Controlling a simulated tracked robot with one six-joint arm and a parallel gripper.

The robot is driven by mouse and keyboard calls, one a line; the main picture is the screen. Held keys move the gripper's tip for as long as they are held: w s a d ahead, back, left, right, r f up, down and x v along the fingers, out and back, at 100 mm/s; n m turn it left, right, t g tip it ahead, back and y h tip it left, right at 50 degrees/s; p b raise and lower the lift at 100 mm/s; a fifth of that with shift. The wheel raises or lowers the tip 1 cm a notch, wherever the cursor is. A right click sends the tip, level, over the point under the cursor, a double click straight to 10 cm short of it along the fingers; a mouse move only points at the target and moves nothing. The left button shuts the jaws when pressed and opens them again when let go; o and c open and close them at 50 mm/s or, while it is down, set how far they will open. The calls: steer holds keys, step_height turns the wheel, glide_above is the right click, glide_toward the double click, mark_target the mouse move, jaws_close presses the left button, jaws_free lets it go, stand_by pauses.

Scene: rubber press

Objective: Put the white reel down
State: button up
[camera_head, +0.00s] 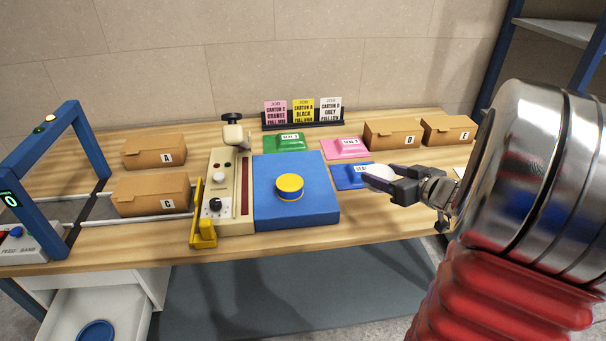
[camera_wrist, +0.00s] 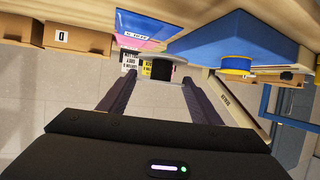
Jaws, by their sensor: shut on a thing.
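The white reel (camera_head: 377,171) is held at the tips of my gripper (camera_head: 387,178) in the head view. My gripper is shut on it, coming in from the right above the table. The reel appears in front of the blue seal pad (camera_head: 345,182) and partly covers it; its height above the pad is hard to judge.
A blue block (camera_head: 265,215) with a yellow round piece (camera_head: 290,182) sits beside the cream press (camera_head: 222,222). Green (camera_head: 285,144) and pink (camera_head: 344,149) pads lie behind. Cartons stand left (camera_head: 150,152) and right (camera_head: 393,134). A card rack (camera_head: 303,122) stands at the back. Bare wood shows in front right.

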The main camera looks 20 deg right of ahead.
steer(key=shift+f, duration=2.95)
steer(key=shift+f, duration=0.1)
steer(key=shift+f, duration=1.95)
steer(key=shift+f, duration=0.15)
steer(key=o, duration=1.2)
steer(key=shift+c, duration=0.2)
